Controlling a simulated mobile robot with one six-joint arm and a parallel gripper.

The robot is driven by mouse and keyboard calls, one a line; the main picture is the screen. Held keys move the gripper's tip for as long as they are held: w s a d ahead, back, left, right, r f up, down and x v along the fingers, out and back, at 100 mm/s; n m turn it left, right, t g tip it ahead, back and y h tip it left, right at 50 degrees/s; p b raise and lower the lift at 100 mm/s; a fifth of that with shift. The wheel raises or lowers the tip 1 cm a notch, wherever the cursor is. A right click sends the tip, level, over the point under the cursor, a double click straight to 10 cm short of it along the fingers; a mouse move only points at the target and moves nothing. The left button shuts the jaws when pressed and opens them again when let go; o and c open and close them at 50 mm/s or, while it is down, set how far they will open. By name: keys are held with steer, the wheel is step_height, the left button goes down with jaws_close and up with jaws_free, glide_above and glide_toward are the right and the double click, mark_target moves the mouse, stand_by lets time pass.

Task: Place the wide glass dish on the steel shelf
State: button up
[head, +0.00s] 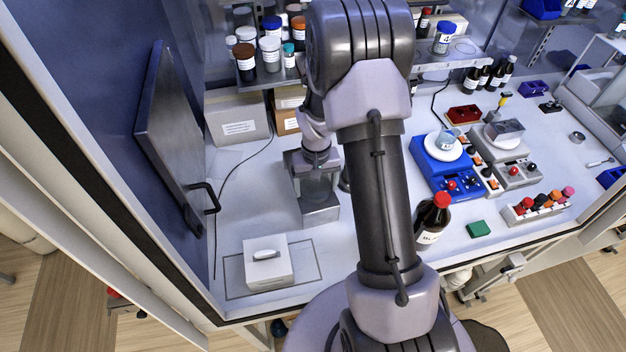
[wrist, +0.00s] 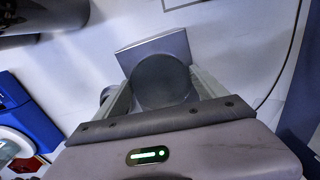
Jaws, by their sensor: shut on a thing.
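The wide glass dish (wrist: 163,82) shows in the wrist view as a dark, round, see-through shape between the two fingers of my gripper (wrist: 164,92). In the head view my gripper (head: 317,178) points down, shut on the dish (head: 318,188). A grey steel stand (head: 321,214), which looks like the steel shelf, is right under and around the dish. Its flat plate also shows behind the dish in the wrist view (wrist: 158,47). I cannot tell whether the dish touches the steel. My arm hides part of the bench to the right.
A white box (head: 267,270) with a handle sits inside a marked outline at front left. An open door (head: 170,140) stands at left. A brown bottle (head: 433,218) and a blue instrument (head: 446,167) are right of my arm. Bottles crowd the back shelves. Bench left of the stand is clear except for a cable.

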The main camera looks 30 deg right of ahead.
steer(key=shift+a, duration=0.3)
steer(key=shift+d+f, duration=0.2)
steer(key=shift+d, duration=0.1)
steer(key=o, duration=1.1)
steer(key=shift+c, duration=0.2)
steer(key=shift+o, duration=1.4)
steer(key=shift+a, duration=0.1)
